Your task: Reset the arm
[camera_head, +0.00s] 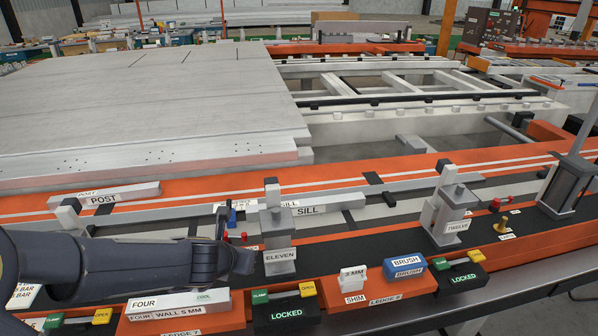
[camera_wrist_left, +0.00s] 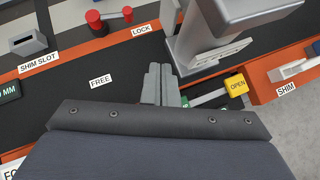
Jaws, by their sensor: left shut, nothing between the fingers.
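My left arm comes in from the left of the head view, low over the front ledge. Its dark gripper (camera_head: 236,262) is just left of the grey clamp post marked ELEVEN (camera_head: 278,228). In the left wrist view the two grey fingers of my left gripper (camera_wrist_left: 161,84) are together with nothing between them. They are close to the clamp's grey body (camera_wrist_left: 195,45); I cannot tell whether they touch it. My right gripper is in neither view.
A yellow OPEN button (camera_wrist_left: 237,84) lies close right of the fingers. Red knobs (camera_wrist_left: 95,20) stand at the upper left. Clamp TWELVE (camera_head: 445,215) stands further right. A large panel (camera_head: 150,100) lies behind.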

